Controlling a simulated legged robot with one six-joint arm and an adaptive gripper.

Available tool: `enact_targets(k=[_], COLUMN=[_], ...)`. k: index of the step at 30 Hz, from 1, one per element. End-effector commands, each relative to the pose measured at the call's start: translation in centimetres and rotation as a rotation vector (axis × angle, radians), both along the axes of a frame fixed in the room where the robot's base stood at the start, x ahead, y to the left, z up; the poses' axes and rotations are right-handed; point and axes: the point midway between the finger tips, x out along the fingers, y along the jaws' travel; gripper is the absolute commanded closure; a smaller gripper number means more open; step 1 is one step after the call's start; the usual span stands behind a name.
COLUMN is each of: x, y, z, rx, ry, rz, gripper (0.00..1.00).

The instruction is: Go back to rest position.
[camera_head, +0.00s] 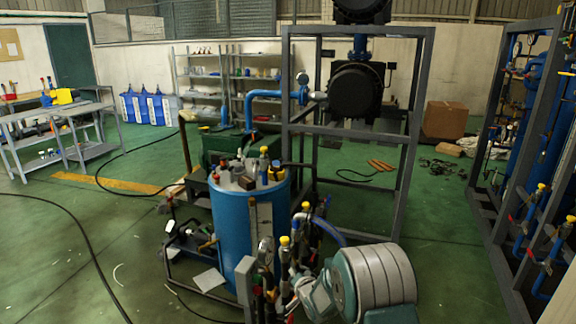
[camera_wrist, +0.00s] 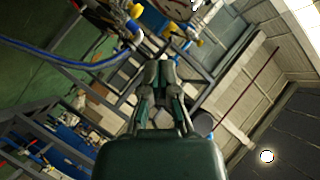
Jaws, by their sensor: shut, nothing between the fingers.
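My gripper (camera_wrist: 161,70) shows in the wrist view, above its dark green body. Its fingers are together with nothing between them. The wrist view is tilted, with the ceiling at the right and the green floor at the left. I cannot make out the gripper in the head view. In the head view a blue drum (camera_head: 245,225) stands at the centre, with several bottles and fittings on its top.
A grey frame (camera_head: 408,150) holding a black round vessel (camera_head: 356,90) stands behind the drum. Another frame with blue pipes (camera_head: 538,105) is at the right. A grey bench (camera_head: 95,150) is at the left. Black hoses (camera_head: 85,235) lie on open green floor at the left.

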Motion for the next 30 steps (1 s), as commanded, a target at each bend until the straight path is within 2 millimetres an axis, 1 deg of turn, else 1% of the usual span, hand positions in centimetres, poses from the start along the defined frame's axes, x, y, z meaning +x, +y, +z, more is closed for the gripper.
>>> enact_targets(k=[1,3,8,9,11,12,14,17,21,26,27,29,30], x=[-0.2,-0.9,-3.2,-3.9,-5.2,-6.1,-7.6,-10.3,-14.7,-20.2,-21.7,-24.0,-25.5], y=[-0.9,-2.0,-4.4,-5.0,-5.9,-6.5,-7.3,-8.7,-10.4,-12.0,-12.4,-12.9,-13.1], z=[2.3,4.6,9.5,10.7,12.3,13.4,14.9,17.1,19.8,22.1,22.5,23.1,23.4], rx=[-0.037,-0.095,-0.221,-0.251,-0.293,-0.320,-0.360,-0.422,-0.502,-0.581,-0.600,-0.625,-0.641], ry=[0.003,0.022,0.070,0.082,0.104,0.120,0.143,0.182,0.242,0.314,0.332,0.359,0.377], rz=[-0.013,-0.026,-0.048,-0.051,-0.057,-0.059,-0.059,-0.058,-0.045,-0.016,-0.007,0.009,0.022], gripper=[1.00,1.00,1.00,1.00,1.00,1.00,1.00,1.00,1.00,1.00,1.00,1.00,1.00])
